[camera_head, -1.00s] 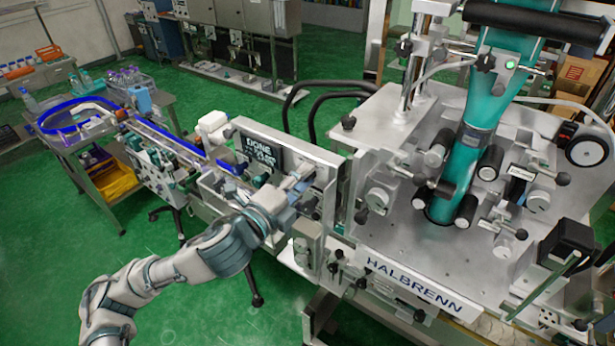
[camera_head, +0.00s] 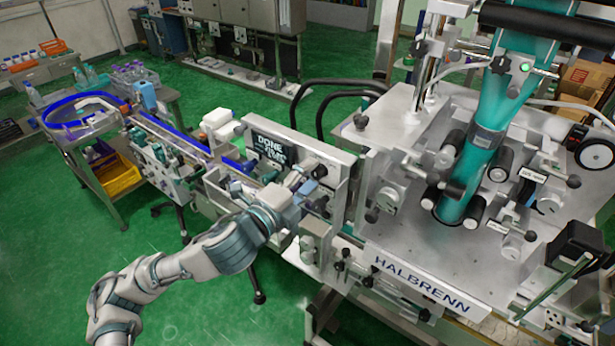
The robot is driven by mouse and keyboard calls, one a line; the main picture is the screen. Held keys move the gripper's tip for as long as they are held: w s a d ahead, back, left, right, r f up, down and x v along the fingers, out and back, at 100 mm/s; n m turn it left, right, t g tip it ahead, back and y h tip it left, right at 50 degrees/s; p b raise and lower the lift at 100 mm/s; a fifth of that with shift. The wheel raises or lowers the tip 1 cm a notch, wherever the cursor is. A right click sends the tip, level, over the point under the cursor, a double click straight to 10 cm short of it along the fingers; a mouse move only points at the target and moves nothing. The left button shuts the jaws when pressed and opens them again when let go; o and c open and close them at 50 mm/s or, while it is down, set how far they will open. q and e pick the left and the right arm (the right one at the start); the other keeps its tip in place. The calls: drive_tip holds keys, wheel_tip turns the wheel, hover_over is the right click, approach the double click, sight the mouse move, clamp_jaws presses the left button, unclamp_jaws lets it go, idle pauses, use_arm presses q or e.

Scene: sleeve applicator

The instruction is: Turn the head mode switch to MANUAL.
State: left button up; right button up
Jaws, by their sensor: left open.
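The grey control panel (camera_head: 336,165) stands left of the HALBRENN machine, with a dark display (camera_head: 270,150) reading DONE at its left part. A dark round knob (camera_head: 320,172) shows on the panel, right of the display. I cannot read its label or tell whether it is the head mode switch, nor its setting. My left gripper (camera_head: 302,184) is open in front of the panel, just below and left of that knob. Its fingers are small and partly blend with the blue-grey parts behind, so contact cannot be told. My right gripper is not in view.
The HALBRENN machine (camera_head: 420,285) with its teal sleeve (camera_head: 478,160) fills the right side. A conveyor (camera_head: 170,135) with a blue-rimmed bowl (camera_head: 85,112) runs to the left. Knobs and brackets crowd the space below the panel. Green floor is open at lower left.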

use_arm(q)
drive_tip(key=v, duration=0.7)
drive_tip(key=shift+a, duration=0.45)
drive_tip(key=shift+s+d+f, duration=0.1)
